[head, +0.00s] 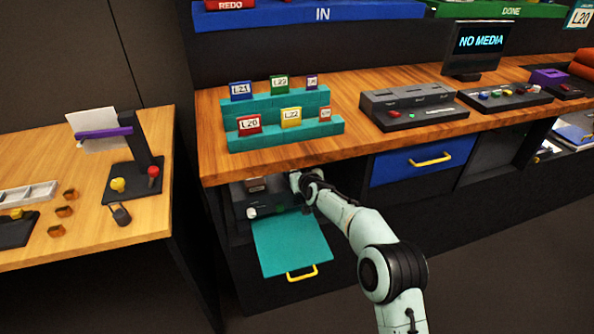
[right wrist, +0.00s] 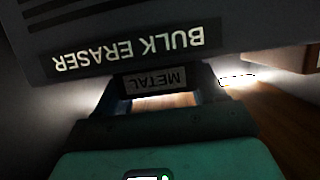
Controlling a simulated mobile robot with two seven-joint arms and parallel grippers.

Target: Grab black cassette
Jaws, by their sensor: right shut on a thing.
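In the right wrist view a black cassette (right wrist: 155,80) with a pale label reading METAL, upside down, sits between the two fingers of my right gripper (right wrist: 156,90). The gripper is shut on it. A dark unit marked BULK ERASER (right wrist: 130,45) is right beyond the cassette; I cannot tell whether they touch. In the head view my right arm reaches into an open compartment under the wooden counter, with the right gripper (head: 304,186) at its right side. The held cassette cannot be made out there. My left gripper is not in view.
A dark unit (head: 270,208) with a white knob and a small brown item (head: 256,184) are in the compartment, above a lowered teal flap (head: 290,243). The wooden counter (head: 345,150) overhangs the arm. A blue drawer (head: 400,163) is shut at right.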

